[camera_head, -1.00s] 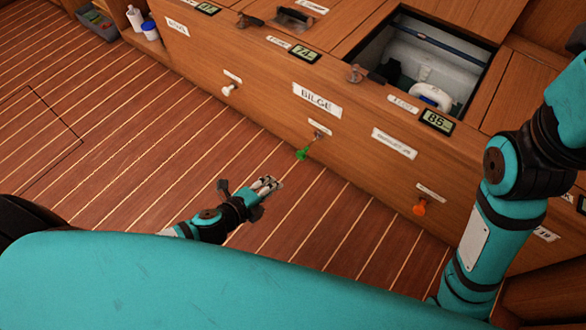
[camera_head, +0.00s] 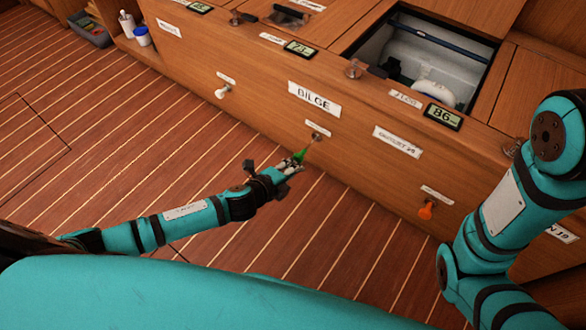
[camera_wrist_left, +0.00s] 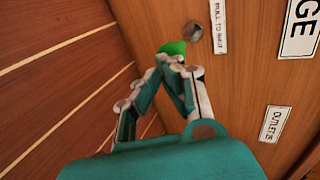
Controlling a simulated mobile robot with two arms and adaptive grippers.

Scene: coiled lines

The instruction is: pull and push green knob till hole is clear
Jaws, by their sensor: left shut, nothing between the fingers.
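The green knob (camera_head: 299,156) sticks out from the wooden front below the BILGE label (camera_head: 314,100). My left gripper (camera_head: 291,165) is at the knob, and its fingers partly cover it. In the left wrist view the gripper (camera_wrist_left: 171,62) is shut, with its fingertips together just before the green knob (camera_wrist_left: 172,47); nothing is held between them. A round metal fitting (camera_wrist_left: 193,30) sits in the panel beyond the knob. Whether a hole is clear cannot be told. My right arm shows at the right, but its gripper is not clearly visible.
A white knob (camera_head: 222,92) and an orange knob (camera_head: 426,210) sit on the same front. Above is an open hatch (camera_head: 478,78) with a white object inside. A display (camera_head: 443,116) stands beside it. The striped floor is clear around my left arm.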

